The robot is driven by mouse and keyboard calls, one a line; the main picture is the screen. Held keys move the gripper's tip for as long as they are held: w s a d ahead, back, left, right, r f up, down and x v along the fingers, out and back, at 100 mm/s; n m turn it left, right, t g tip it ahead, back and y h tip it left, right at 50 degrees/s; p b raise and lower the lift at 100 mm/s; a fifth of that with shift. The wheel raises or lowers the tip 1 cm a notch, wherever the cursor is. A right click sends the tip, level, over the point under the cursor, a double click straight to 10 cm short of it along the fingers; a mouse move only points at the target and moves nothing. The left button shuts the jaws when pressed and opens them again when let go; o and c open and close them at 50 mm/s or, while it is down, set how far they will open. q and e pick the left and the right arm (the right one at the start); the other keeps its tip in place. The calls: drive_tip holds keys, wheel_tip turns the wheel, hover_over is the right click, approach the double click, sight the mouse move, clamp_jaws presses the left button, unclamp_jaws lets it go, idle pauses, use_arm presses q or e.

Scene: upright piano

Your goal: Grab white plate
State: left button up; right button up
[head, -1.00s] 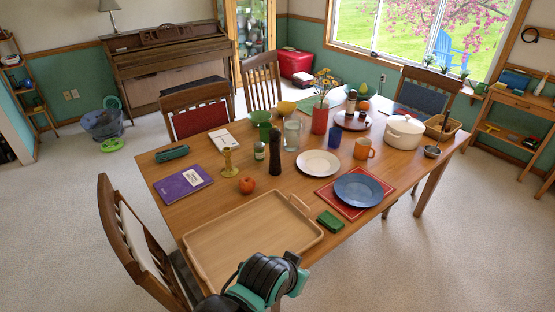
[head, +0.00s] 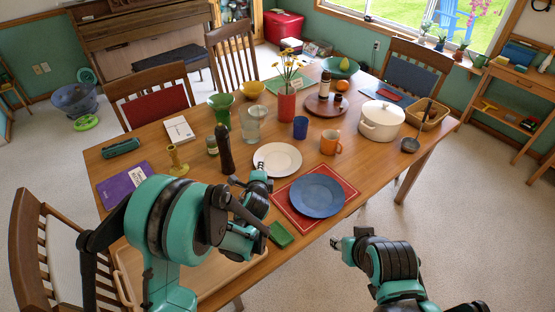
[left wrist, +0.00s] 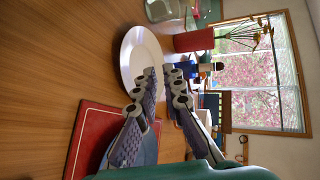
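The white plate (head: 278,158) lies flat on the wooden table, just behind the blue plate (head: 317,196) on its red placemat (head: 347,183). My left gripper (head: 259,178) is at the near-left edge of the white plate. In the left wrist view, the fingers of my left gripper (left wrist: 159,72) are apart with nothing between them, and the white plate (left wrist: 138,50) is just past the tips; contact cannot be told. My right gripper (head: 340,243) is off the table's front edge, and its fingers are too small to read.
A dark pepper mill (head: 225,150) stands left of the white plate. A glass jar (head: 252,125), a red vase (head: 287,104), a blue cup (head: 300,127) and an orange mug (head: 331,141) stand behind and right. A green block (head: 281,235) lies near the front edge.

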use_arm(q)
drive_tip(key=shift+m, duration=0.6)
drive_tip(key=f+b, duration=0.1)
drive_tip(key=f, duration=0.2)
drive_tip(key=d+f+b, duration=0.1)
drive_tip(key=f, duration=0.2)
drive_tip(key=f+b, duration=0.1)
drive_tip(key=f, duration=0.3)
drive_tip(key=shift+w+d+b, duration=0.2)
drive_tip(key=shift+b, duration=0.2)
drive_tip(key=shift+w, duration=0.65)
drive_tip(key=shift+w+f, duration=0.2)
drive_tip(key=shift+w, duration=0.35)
drive_tip(key=b+x, duration=0.1)
drive_tip(key=x, duration=0.3)
drive_tip(key=shift+w+d+b, duration=0.1)
drive_tip(key=shift+w+b, duration=0.1)
drive_tip(key=shift+b, duration=0.2)
drive_tip(key=shift+w, duration=0.2)
clamp_jaws()
